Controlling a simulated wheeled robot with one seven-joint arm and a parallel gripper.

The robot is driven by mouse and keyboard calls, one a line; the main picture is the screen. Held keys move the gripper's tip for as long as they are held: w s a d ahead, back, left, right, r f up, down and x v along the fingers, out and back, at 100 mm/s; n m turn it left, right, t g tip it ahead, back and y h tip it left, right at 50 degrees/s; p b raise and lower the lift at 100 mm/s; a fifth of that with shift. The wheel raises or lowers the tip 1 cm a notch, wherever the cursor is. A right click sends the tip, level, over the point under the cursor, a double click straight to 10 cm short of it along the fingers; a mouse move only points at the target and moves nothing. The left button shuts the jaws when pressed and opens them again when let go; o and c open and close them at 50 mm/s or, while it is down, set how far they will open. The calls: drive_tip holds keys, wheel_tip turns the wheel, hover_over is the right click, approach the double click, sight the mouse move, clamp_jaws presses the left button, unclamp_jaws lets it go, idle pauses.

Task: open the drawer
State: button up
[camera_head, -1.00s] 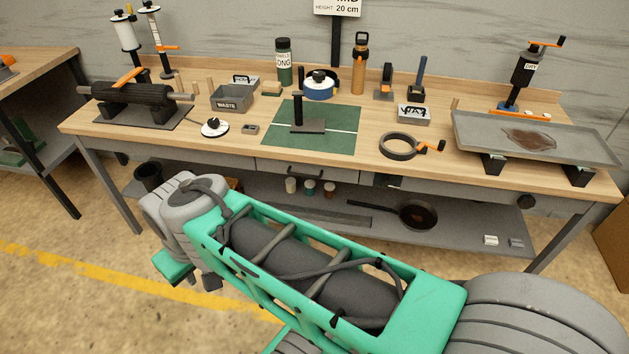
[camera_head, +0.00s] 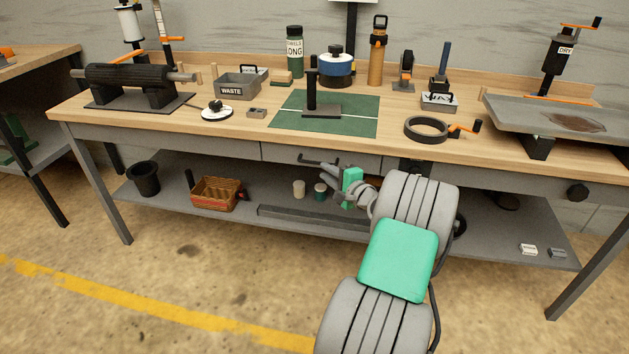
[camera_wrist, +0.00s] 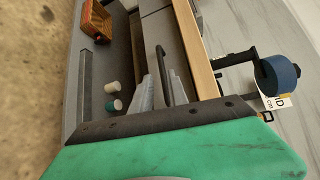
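The grey drawer (camera_head: 290,155) sits under the middle of the workbench top, and its front looks flush with the bench front in the head view. Its dark bar handle (camera_head: 316,161) is on that front. The handle also shows in the wrist view (camera_wrist: 163,62), close to the fingers. My gripper (camera_head: 328,173) is just below and beside the handle, with its light grey fingers pointing at the drawer. In the wrist view my gripper (camera_wrist: 160,80) appears open, with the fingers near the handle's end. I cannot tell whether they touch it.
The lower shelf (camera_head: 165,205) holds a black bucket (camera_head: 144,178), a brown basket (camera_head: 215,194) and small jars (camera_head: 299,188). The bench top above carries a green mat (camera_head: 350,122), a waste box (camera_head: 238,87) and several tools. The floor in front is clear.

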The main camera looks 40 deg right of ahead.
sight(314, 163)
drive_tip(key=w, duration=0.5)
drive_tip(key=w+d+b, duration=0.1)
drive_tip(key=w, duration=0.1)
drive_tip(key=shift+w+f, duration=0.25)
drive_tip(key=shift+f, duration=0.1)
drive_tip(key=shift+c, duration=0.2)
clamp_jaws()
drive_tip(key=shift+a, duration=0.1)
idle(0.7)
